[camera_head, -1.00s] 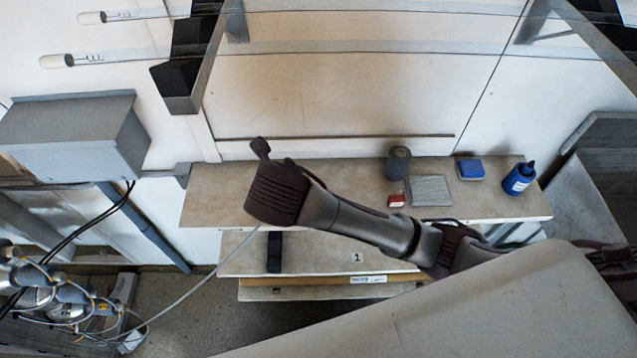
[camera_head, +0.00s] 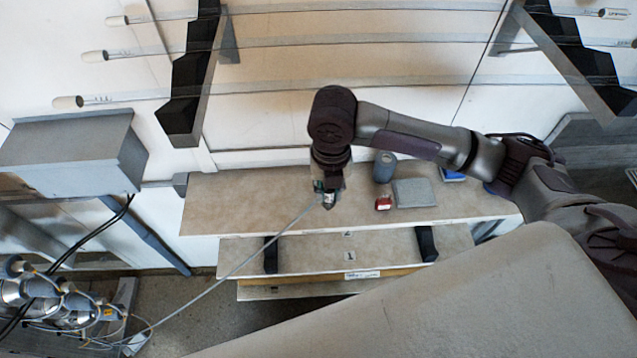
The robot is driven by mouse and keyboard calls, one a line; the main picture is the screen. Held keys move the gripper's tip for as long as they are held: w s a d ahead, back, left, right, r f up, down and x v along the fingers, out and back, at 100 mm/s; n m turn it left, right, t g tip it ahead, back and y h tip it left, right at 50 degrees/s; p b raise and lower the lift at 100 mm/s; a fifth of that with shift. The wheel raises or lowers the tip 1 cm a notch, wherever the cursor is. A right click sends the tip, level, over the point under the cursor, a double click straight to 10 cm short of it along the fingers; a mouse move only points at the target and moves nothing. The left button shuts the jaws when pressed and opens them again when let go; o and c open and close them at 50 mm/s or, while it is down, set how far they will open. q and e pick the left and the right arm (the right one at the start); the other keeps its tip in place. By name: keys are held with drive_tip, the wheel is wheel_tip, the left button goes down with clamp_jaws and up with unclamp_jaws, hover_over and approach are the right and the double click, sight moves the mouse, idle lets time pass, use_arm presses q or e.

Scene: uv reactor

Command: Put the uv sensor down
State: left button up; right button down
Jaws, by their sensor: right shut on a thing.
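My right gripper (camera_head: 328,190) points down over the middle of the upper shelf (camera_head: 235,205). It is shut on the uv sensor (camera_head: 329,201), a small silvery piece with a dark tip, mostly hidden by the fingers. A thin grey cable (camera_head: 262,245) runs from the sensor down left to the floor. The sensor shows in front of the shelf surface near its front edge; I cannot tell its height above it. My left gripper is not in view.
A lower shelf (camera_head: 310,257) carries two black blocks (camera_head: 427,244). The upper shelf's left part is clear.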

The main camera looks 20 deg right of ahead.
drive_tip(key=w+f, duration=0.2)
drive_tip(key=w+d+f+p, duration=0.1)
drive_tip(key=w+f, duration=0.2)
drive_tip(key=w+d+f+p, duration=0.1)
drive_tip(key=w+f, duration=0.2)
drive_tip(key=shift+w+f, duration=0.15)
drive_tip(key=shift+w, duration=0.05)
drive_tip(key=shift+f, duration=0.45)
drive_tip(key=shift+f, duration=0.1)
drive_tip(key=c, duration=1)
unclamp_jaws()
wheel_tip(320, 180, up, 12)
drive_tip(key=shift+r+b, duration=0.1)
drive_tip(key=shift+b, duration=1.05)
